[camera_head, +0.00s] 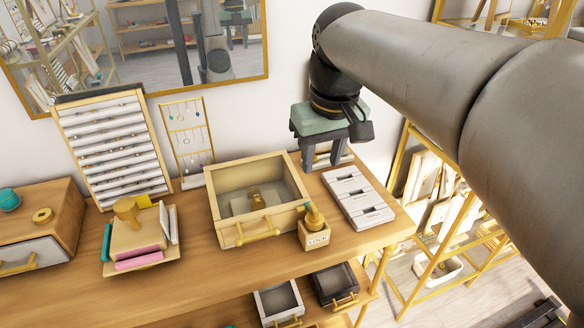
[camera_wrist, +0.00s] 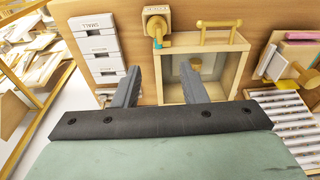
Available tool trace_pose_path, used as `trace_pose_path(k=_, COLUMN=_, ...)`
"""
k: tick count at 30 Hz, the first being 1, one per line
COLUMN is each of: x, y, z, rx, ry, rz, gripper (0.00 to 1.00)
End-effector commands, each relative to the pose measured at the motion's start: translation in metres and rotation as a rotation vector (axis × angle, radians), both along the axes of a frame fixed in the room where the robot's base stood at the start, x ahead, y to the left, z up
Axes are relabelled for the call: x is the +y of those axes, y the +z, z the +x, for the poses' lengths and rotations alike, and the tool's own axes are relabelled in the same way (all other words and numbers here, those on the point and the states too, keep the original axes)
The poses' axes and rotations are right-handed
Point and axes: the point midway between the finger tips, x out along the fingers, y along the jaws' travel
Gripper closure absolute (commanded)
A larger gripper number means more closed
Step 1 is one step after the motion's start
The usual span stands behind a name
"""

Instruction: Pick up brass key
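No key shape can be made out for certain. I cannot tell which is the brass key. My gripper (camera_head: 322,165) points down behind the box's right side. In the wrist view its fingers (camera_wrist: 158,67) are apart with nothing between them.
A white labelled tray (camera_head: 357,196) lies right of the box. A ring display (camera_head: 107,148), an earring stand (camera_head: 187,135) and a wooden card holder (camera_head: 137,240) stand to the left. A gold-framed shelf (camera_head: 440,240) stands at right.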

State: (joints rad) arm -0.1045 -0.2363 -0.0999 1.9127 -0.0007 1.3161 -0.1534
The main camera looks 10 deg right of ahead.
Motion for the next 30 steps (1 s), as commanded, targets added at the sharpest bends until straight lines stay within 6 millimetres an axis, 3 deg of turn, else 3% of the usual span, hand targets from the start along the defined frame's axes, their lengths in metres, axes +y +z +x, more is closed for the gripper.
trace_pose_path(k=6, x=0.001, y=-0.049, z=0.006, rx=0.006, ry=-0.001, rz=0.000, gripper=0.62)
trace_pose_path(k=12, x=0.002, y=-0.085, z=0.012, rx=0.003, ry=-0.001, rz=0.001, gripper=0.62)
trace_pose_path(k=20, x=0.002, y=-0.104, z=0.015, rx=0.002, ry=-0.001, rz=0.001, gripper=0.62)
trace_pose_path(k=30, x=0.001, y=-0.148, z=0.021, rx=0.002, ry=-0.002, rz=0.000, gripper=0.62)
